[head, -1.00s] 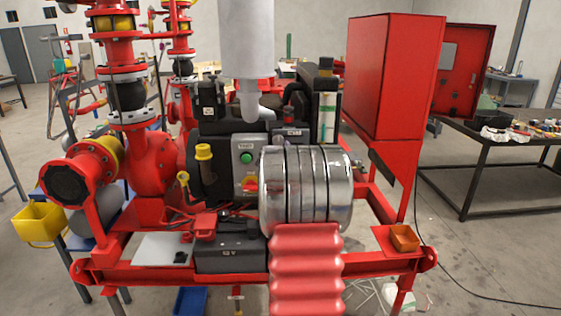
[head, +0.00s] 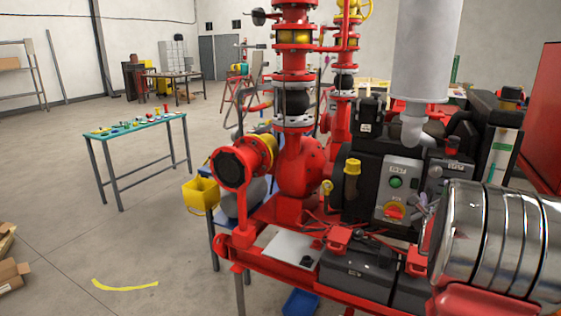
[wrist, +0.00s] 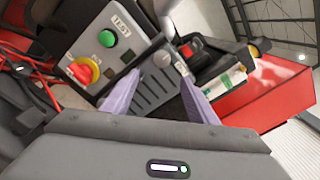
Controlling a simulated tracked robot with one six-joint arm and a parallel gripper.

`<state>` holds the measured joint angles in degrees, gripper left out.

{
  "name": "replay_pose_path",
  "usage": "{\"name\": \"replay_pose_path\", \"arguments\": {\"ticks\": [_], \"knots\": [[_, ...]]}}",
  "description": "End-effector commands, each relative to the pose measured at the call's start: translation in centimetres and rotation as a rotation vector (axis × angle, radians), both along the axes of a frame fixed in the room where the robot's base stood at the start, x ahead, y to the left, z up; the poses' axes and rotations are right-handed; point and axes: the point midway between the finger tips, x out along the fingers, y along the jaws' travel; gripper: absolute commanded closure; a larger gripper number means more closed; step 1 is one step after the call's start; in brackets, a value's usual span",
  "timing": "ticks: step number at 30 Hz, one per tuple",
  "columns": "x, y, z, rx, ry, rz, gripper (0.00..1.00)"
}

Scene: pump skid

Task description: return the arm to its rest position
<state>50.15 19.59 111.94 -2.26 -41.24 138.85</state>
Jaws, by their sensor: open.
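My gripper (wrist: 160,76) is open and empty in the wrist view. Its two pale purple fingers stand apart in front of the grey control box (wrist: 130,65) of the pump skid. The box carries a green button (wrist: 107,38) and a red and yellow knob (wrist: 83,70). I cannot tell whether the fingers touch it. In the head view, the same control box (head: 397,192) stands left of my arm's shiny banded section, at the right edge. That section hides part of the skid, and my gripper is hard to make out there.
Red pipework (head: 300,165) and a grey vertical cylinder (head: 425,50) rise from the skid. A green-topped table (head: 138,124) with small items stands farther left. The floor between is mostly open, with a yellow strip (head: 125,287) on it.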

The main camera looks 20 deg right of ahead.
Motion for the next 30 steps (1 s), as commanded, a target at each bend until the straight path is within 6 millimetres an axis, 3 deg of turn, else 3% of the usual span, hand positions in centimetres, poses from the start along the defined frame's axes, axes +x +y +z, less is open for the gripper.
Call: {"name": "replay_pose_path", "arguments": {"ticks": [6,11,22,30], "knots": [[0.0,0.0,0.0,-0.021,0.026,0.000,0.47],[0.0,0.0,-1.2,-0.074,0.158,0.003,0.47],[-2.1,2.0,-9.8,-0.171,0.732,0.115,0.47],[-4.1,7.1,-13.5,-0.272,1.116,0.324,0.47]]}}
